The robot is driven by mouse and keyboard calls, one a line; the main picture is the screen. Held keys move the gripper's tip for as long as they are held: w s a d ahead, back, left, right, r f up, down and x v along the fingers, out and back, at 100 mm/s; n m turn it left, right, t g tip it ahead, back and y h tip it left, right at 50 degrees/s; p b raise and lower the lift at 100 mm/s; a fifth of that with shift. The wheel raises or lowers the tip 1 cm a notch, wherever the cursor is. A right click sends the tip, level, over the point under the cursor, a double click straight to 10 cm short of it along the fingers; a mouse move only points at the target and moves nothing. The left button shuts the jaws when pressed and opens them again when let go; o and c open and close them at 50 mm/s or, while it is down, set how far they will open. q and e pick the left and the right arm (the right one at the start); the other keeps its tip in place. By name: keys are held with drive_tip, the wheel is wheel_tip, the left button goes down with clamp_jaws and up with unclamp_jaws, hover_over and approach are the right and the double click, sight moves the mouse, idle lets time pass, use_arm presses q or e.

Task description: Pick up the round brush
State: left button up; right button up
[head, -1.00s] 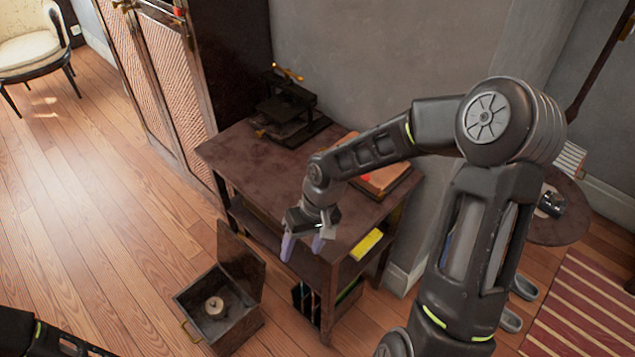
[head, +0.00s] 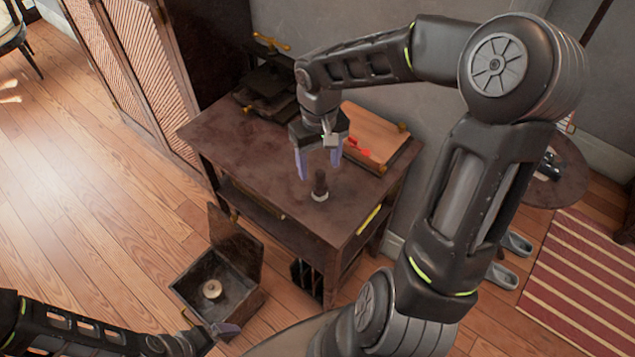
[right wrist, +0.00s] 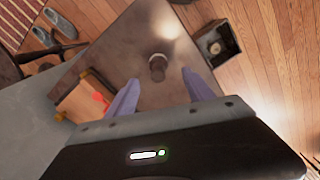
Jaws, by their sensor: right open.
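The round brush (head: 320,187) stands upright on the dark wooden table (head: 240,135), a short dark handle over a paler base. It also shows in the right wrist view (right wrist: 157,67), just ahead of the fingers. My right gripper (head: 319,168) is open and empty, pointing down, above and slightly behind the brush in the head view. Its two purple fingers (right wrist: 158,88) are spread apart with the brush between and beyond their tips. My left gripper (head: 215,328) is low at the bottom left, near the open box; its jaw opening is unclear.
A dark press (head: 265,85) stands at the table's back left. A wooden board (head: 375,138) with a red item (head: 356,147) lies at the back right. An open box (head: 210,295) with a round pale object is on the floor. The table's front left is clear.

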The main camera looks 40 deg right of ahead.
sight(320, 182)
drive_tip(key=shift+f, duration=0.1)
drive_tip(key=shift+f, duration=1.25)
drive_tip(key=f, duration=0.5)
drive_tip(key=shift+w+d+f, duration=0.1)
drive_tip(key=shift+d, duration=0.15)
drive_tip(key=shift+c, duration=0.3)
clamp_jaws()
